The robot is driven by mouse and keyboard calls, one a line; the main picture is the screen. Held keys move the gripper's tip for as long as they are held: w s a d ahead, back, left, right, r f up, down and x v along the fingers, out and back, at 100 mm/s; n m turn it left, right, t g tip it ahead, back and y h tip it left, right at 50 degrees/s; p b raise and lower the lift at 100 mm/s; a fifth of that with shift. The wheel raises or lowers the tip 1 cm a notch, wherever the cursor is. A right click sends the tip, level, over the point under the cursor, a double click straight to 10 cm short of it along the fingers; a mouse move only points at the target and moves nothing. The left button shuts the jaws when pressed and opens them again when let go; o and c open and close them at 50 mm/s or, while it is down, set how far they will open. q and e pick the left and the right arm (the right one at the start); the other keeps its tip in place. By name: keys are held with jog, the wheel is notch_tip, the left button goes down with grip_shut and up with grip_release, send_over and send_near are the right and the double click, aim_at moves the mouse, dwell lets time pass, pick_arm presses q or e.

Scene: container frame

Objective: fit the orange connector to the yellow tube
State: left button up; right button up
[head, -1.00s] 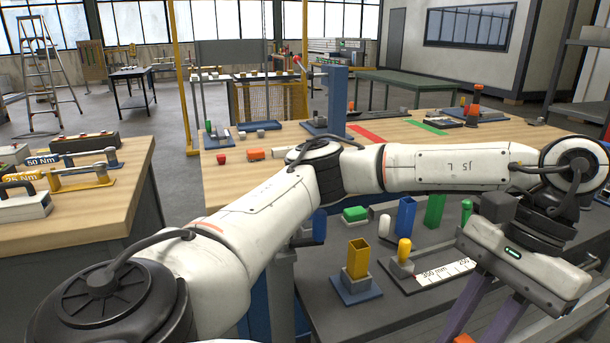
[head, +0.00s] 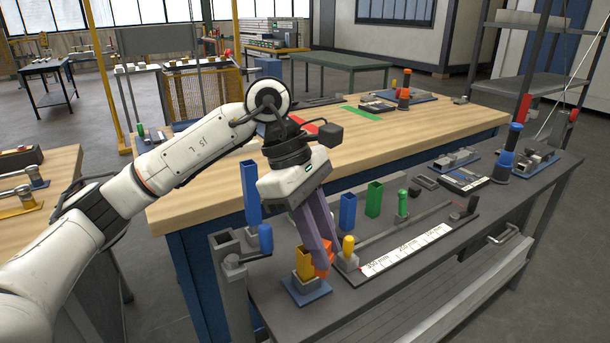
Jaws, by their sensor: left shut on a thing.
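The yellow tube (head: 303,261) is a square upright tube in a holder on a blue base plate (head: 307,290), on the dark bench. My left gripper (head: 323,262) points down with its purple fingers shut on the orange connector (head: 322,270). The connector shows just to the right of the yellow tube, at about the height of its upper part. The fingers hide much of the connector. I cannot tell whether it touches the tube. My right gripper is not in view.
A grey block with a yellow knob (head: 348,246) stands close to the right of the fingers, by a white ruler strip (head: 405,250). Blue (head: 347,211) and green (head: 374,198) tubes stand behind. A blue-handled clamp (head: 265,240) is to the left. The bench front is clear.

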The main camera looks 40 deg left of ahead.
pick_arm(q)
jog(key=w+a+r+n+t+y+p, duration=0.2)
jog(key=w+a+r+n+t+p, duration=0.25)
jog(key=n, duration=0.65)
jog(key=shift+n+g+y, duration=0.4)
jog(key=shift+n+g, duration=0.15)
jog(key=shift+n, duration=0.05)
jog(key=f+b, duration=0.1)
jog(key=b, duration=0.1)
jog(key=a+f+b, duration=0.1)
jog(key=f+b, duration=0.2)
jog(key=b, duration=0.1)
jog(key=shift+s+a+f, duration=0.25)
jog(key=shift+a, duration=0.1)
jog(key=shift+f+b, duration=1.35)
jog(key=shift+f, duration=0.25)
dwell(0.5)
jog(key=o, duration=1.7)
jog(key=shift+c, duration=0.2)
jog(key=shift+r, duration=0.1)
notch_tip(320, 180, up, 7)
jog(key=p, duration=0.6)
